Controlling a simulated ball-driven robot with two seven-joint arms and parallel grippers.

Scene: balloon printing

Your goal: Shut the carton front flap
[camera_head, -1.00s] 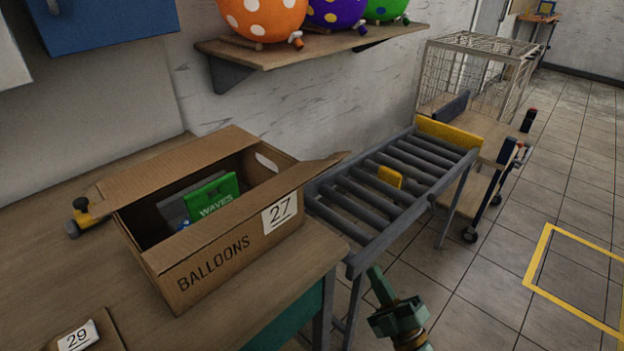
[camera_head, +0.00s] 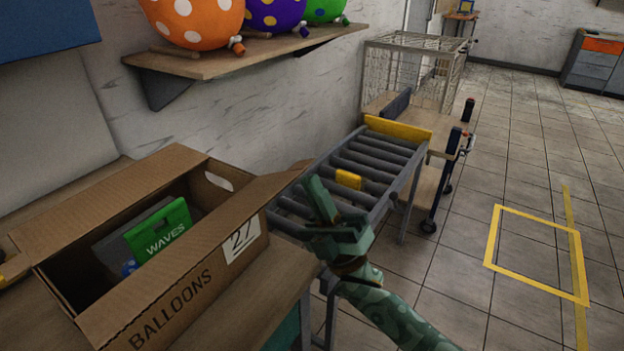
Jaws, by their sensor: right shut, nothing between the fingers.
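The brown carton (camera_head: 180,301), marked BALLOONS with a 27 label, stands at the left on the wooden table. Its top is open, and a green WAVES packet (camera_head: 160,233) shows inside. A long flap (camera_head: 196,254) runs along the carton's near top edge, and its far end juts past the right corner. Another flap (camera_head: 110,203) lies along the back left edge. My right gripper (camera_head: 318,196) is shut and empty, just right of the carton's jutting flap, in front of the roller conveyor. I cannot tell whether it touches the flap. My left gripper is out of view.
The roller conveyor (camera_head: 375,164), with a yellow block (camera_head: 348,179) on it, stands behind my right gripper. A wire cage (camera_head: 413,75) on a cart is beyond it. A wall shelf (camera_head: 240,59) holds dotted balloons. Tiled floor at the right is open, with a yellow marked square (camera_head: 490,241).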

